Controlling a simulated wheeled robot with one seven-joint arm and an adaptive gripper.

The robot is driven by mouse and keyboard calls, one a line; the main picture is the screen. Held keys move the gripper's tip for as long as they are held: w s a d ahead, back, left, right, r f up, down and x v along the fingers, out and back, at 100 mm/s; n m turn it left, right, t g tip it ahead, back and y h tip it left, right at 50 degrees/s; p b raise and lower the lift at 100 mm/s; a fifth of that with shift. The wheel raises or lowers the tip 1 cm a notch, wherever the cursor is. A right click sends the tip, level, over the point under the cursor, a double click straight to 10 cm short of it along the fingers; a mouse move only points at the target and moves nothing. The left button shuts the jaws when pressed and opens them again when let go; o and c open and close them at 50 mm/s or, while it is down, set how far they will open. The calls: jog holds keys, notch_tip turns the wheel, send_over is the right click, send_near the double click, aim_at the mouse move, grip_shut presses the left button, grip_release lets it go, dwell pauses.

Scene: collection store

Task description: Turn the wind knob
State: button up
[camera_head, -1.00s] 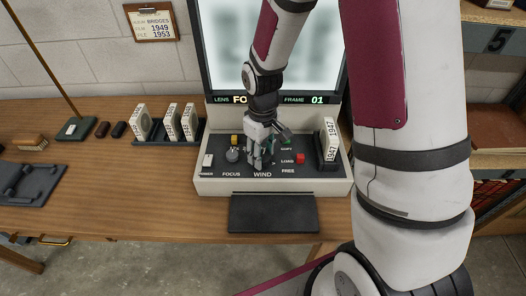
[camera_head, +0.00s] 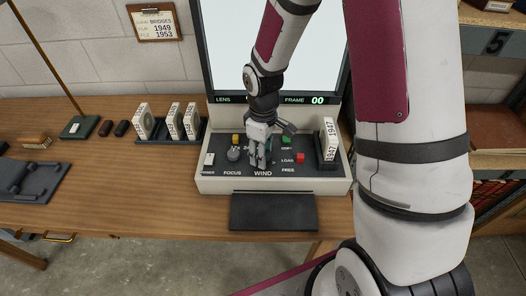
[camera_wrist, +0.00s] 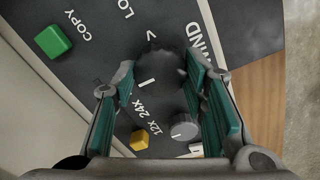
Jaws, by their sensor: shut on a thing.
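The wind knob (camera_wrist: 158,68) is a dark round knob on the reader's black panel. It shows between the fingers in the wrist view. My gripper (camera_wrist: 160,78) is shut on it, pointing down at the panel. In the head view my gripper (camera_head: 260,160) covers the knob, just above the word WIND. The reader (camera_head: 215,184) is a cream console with a large screen (camera_head: 235,50), now blank and pale. Its display strip (camera_head: 318,100) reads FRAME 00.
The grey focus knob (camera_head: 233,155) and yellow button (camera_head: 236,138) are close left of my gripper. Green (camera_head: 286,141) and red (camera_head: 300,158) buttons are to its right, then a 1947 box (camera_head: 329,137). A black pad (camera_head: 273,211) lies in front.

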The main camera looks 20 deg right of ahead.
jog(key=o, duration=1.2)
jog(key=shift+c, duration=0.2)
notch_tip(320, 180, up, 12)
